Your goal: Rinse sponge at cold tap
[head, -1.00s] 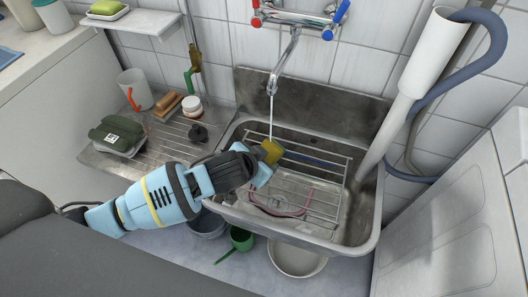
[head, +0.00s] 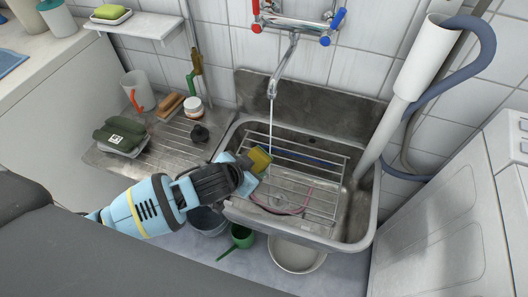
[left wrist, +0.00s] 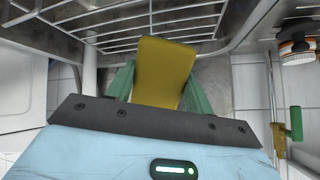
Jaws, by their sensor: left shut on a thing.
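The yellow sponge (head: 260,158) is held over the left side of the sink (head: 359,225), above the wire rack. My left gripper (head: 255,165) is shut on it. The left wrist view shows the sponge (left wrist: 163,60) between the two green fingers of my left gripper (left wrist: 161,78). The tap (head: 284,68) has red handles at left and blue ones at right. A thin water stream (head: 270,125) falls from its spout to the sponge's right edge; I cannot tell if it touches. My right gripper is not in view.
The wire rack (head: 322,187) spans the sink, with a pink loop beneath. The ribbed drainboard (head: 165,150) at left holds a mug (head: 136,88), a brush, a jar and a green bundle. A white pipe (head: 400,105) stands at right. Basins sit on the floor below.

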